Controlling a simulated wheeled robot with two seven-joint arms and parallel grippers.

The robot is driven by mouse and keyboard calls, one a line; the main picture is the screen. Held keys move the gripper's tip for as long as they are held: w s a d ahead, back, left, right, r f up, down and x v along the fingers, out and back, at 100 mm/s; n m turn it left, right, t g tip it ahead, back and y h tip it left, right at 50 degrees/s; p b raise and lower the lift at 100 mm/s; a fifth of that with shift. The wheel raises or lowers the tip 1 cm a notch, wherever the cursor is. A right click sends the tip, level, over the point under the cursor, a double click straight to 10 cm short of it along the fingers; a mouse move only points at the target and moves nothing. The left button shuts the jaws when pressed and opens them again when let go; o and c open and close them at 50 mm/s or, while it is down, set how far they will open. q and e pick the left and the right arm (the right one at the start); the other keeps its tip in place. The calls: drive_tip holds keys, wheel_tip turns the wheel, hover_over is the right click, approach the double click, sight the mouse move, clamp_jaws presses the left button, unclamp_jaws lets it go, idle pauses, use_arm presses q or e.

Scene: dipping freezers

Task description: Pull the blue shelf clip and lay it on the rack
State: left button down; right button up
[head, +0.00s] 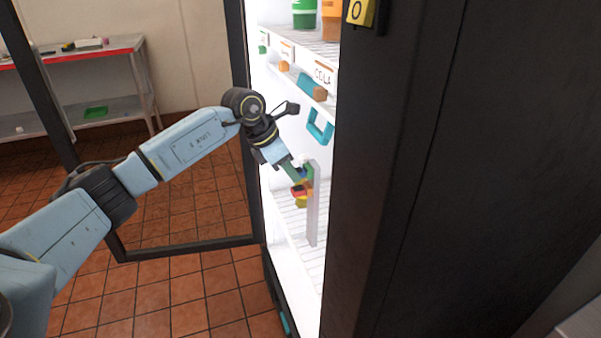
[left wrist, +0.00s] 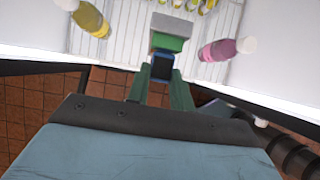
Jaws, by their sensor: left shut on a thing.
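My left gripper (head: 300,176) reaches through the open freezer door to a grey upright post (head: 314,218) inside. In the left wrist view its two green fingers (left wrist: 161,88) are shut on a small blue piece with a dark face, which looks like the blue shelf clip (left wrist: 162,66). The clip is right in front of a green block (left wrist: 172,43) by the post; I cannot tell whether they touch. In the head view the fingers mostly hide the clip. A wire rack (head: 283,208) lies below and around the post. My right gripper is out of view.
A red-orange piece (head: 302,189) and a yellow one (head: 301,202) are by the post. A yellow bottle (left wrist: 92,20) and a pink bottle (left wrist: 222,48) flank the gripper. A teal frame (head: 320,127) hangs above. The black door frame (head: 250,150) stands close left.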

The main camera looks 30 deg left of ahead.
use_arm(q)
drive_tip(key=shift+s+a, duration=0.15)
drive_tip(key=shift+s+a, duration=1.7)
drive_tip(key=shift+s, duration=0.3)
